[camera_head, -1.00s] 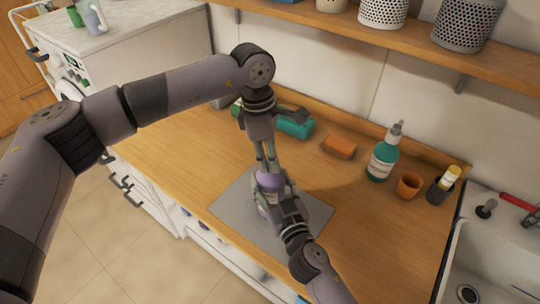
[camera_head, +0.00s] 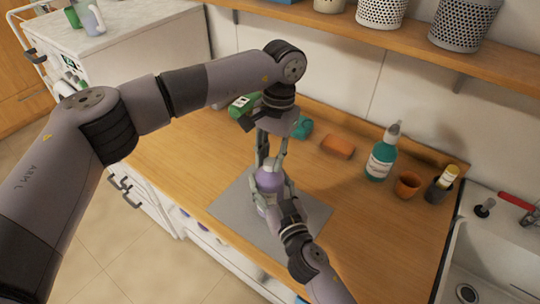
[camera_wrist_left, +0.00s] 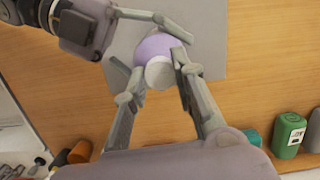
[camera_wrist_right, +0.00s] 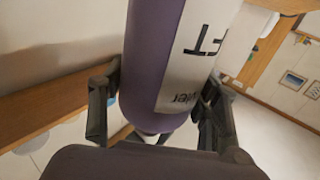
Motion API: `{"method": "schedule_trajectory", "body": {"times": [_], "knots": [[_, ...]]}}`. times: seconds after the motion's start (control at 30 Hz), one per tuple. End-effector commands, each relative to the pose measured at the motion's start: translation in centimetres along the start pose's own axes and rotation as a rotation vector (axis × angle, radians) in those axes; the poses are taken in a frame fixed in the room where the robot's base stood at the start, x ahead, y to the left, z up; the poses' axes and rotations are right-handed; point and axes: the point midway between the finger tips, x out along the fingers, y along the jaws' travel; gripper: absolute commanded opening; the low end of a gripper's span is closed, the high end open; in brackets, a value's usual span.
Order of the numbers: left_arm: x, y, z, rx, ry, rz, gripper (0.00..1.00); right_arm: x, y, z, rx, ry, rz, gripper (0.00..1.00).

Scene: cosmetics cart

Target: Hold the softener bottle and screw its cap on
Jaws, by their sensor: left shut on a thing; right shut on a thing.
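The purple softener bottle (camera_head: 268,181) stands upright on the grey mat (camera_head: 232,210). Its body with a white label fills the middle of the right wrist view (camera_wrist_right: 155,55). My right gripper (camera_head: 273,194) is shut around the bottle from the front, with a finger on each side. In the left wrist view the pale grey cap (camera_wrist_left: 160,73) lies over the purple bottle (camera_wrist_left: 153,46), between my left fingertips. Whether the threads are engaged is hidden.
Behind are a green container (camera_head: 243,104), a teal item (camera_head: 303,128) and an orange sponge (camera_head: 337,146). A teal spray bottle (camera_head: 381,158), an orange cup (camera_head: 407,185) and a dark holder (camera_head: 438,190) stand right, near the sink (camera_head: 455,250). The counter left of the mat is clear.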

Motion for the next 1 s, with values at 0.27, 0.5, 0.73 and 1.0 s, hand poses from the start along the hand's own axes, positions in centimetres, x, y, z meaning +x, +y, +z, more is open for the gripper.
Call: {"method": "schedule_trajectory", "body": {"times": [0.27,0.5,0.73,1.0], "knots": [[-0.08,-0.08,-0.04,0.267,0.008,-0.043,0.14,-0.05,-0.03,0.13,0.0,-0.002,-0.001,0.0],[-0.09,-0.09,-0.05,0.27,0.009,-0.044,0.14,-0.06,-0.04,0.13,0.0,-0.003,-0.001,0.0],[-0.07,-0.06,-0.04,0.269,0.009,-0.043,0.37,-0.06,-0.04,0.13,0.0,-0.003,-0.001,0.0],[-0.01,0.01,-0.01,0.27,0.007,-0.041,0.45,-0.05,-0.04,0.13,0.0,-0.002,-0.001,0.0]]}}
